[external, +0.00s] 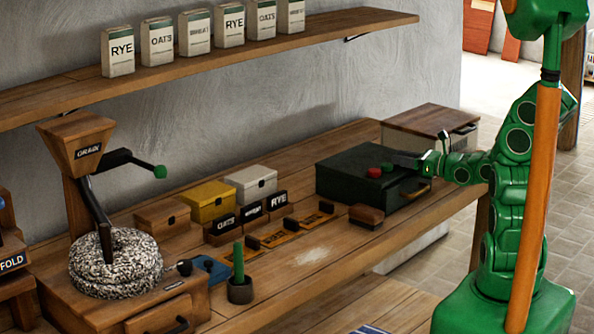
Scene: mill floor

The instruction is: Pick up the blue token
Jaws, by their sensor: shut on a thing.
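My gripper (402,161) reaches in from the right, low over the top of a black box (340,166) on the bench. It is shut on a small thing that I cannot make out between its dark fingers. A red token (374,172) and a green token (387,167) lie on the box top, just left of and below the fingertips. No blue token shows clearly; it may be hidden by the fingers.
A wooden-lidded box (432,120) stands behind my gripper. A brown block (366,216) sits near the bench front. A grain mill (115,262), small boxes (210,200) and a blue pad (208,268) are to the left. A shelf (260,55) with cartons runs above.

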